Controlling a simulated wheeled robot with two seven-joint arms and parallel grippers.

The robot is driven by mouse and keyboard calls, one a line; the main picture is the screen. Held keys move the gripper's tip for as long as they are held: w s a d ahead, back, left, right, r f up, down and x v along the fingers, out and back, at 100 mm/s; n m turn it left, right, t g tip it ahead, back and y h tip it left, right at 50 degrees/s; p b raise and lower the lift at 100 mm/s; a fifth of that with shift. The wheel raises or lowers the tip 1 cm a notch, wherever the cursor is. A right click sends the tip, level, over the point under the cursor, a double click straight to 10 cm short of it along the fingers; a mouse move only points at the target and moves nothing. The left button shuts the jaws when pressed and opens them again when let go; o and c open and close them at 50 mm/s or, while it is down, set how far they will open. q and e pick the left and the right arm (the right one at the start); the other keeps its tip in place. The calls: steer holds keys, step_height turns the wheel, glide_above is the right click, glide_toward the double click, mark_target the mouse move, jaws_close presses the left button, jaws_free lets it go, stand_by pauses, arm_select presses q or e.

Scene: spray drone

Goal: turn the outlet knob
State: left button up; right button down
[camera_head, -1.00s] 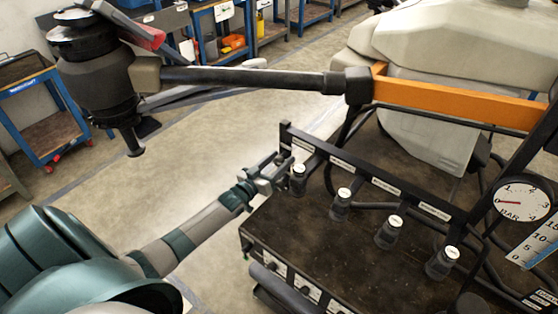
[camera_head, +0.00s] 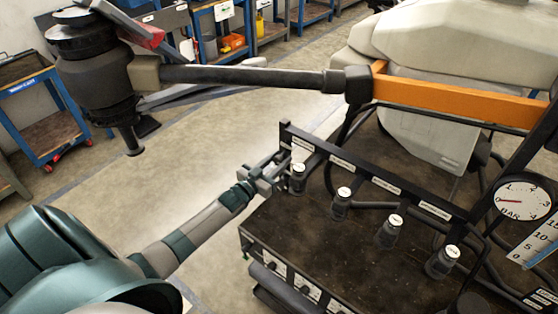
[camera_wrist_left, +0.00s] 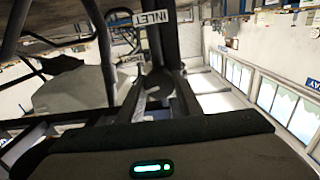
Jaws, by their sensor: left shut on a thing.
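A row of several dark knobs with white caps stands on the black panel. My left gripper (camera_head: 282,164) is at the leftmost knob (camera_head: 297,183), at the panel's far left corner. In the left wrist view a dark round knob (camera_wrist_left: 158,83) sits between my two fingers, which are shut on it. A white label reading INLET (camera_wrist_left: 155,18) is on the rail near that knob. The other knobs are the second (camera_head: 341,206), the third (camera_head: 389,236) and the rightmost (camera_head: 441,264). Their labels are too small to read, so I cannot tell which is the outlet knob.
A black rail (camera_head: 360,172) runs behind the knobs. A pressure gauge (camera_head: 524,201) and dark hoses are at the right. The drone's orange arm (camera_head: 460,103) and black boom (camera_head: 245,77) cross above. Open floor (camera_head: 225,130) lies left of the panel.

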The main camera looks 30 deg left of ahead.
arm_select(q)
steer(key=m, duration=0.3)
steer(key=shift+f+m+b, duration=0.1)
steer(key=shift+m+b, duration=0.2)
steer(key=shift+b, duration=0.05)
steer(key=m+b, duration=0.1)
steer(key=m, duration=0.3)
steer(key=shift+d, duration=0.15)
steer(key=shift+m, duration=0.4)
steer(key=o, duration=1)
steer(key=shift+o, duration=0.2)
steer(key=shift+s, duration=0.1)
